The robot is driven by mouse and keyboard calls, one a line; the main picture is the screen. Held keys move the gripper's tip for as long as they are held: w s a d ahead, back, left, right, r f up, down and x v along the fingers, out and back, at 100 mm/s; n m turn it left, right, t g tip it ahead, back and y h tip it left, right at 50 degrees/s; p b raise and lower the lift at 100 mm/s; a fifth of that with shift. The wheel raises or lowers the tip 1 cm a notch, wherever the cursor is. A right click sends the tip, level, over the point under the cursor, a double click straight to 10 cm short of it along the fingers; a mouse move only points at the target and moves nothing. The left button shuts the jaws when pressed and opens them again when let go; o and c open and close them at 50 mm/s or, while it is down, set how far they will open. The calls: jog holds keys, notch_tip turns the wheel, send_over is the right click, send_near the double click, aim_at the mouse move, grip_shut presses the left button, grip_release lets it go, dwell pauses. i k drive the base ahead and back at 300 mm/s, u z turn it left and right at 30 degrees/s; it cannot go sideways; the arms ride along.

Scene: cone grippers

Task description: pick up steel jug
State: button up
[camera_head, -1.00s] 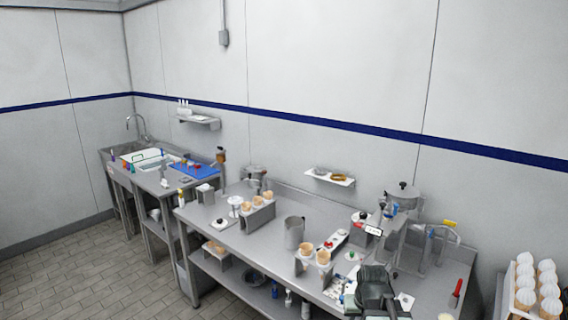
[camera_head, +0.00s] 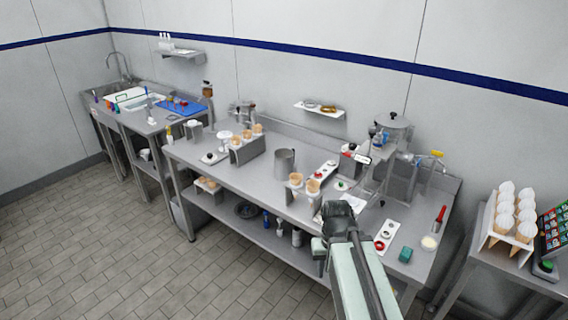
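The steel jug (camera_head: 285,162) is a grey metal cylinder standing upright on the long steel counter (camera_head: 262,188), near the middle of the head view. My gripper (camera_head: 338,210) is at the dark far end of my arm, low and right of the jug in the picture, over the counter's front part. It is apart from the jug. The fingers are too small and dark to make out, so I cannot see whether they are open or shut.
A cone holder (camera_head: 297,193) with wafer cones stands just in front of the jug. Another cone stand (camera_head: 247,148) is to its left. A white tray with red and dark items (camera_head: 322,171) lies to its right. A machine (camera_head: 388,150) stands farther right.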

aim_at(286, 163)
jog(key=u, duration=1.9)
jog(key=i, duration=4.3)
jog(key=z, duration=3.15)
jog(key=i, duration=0.55)
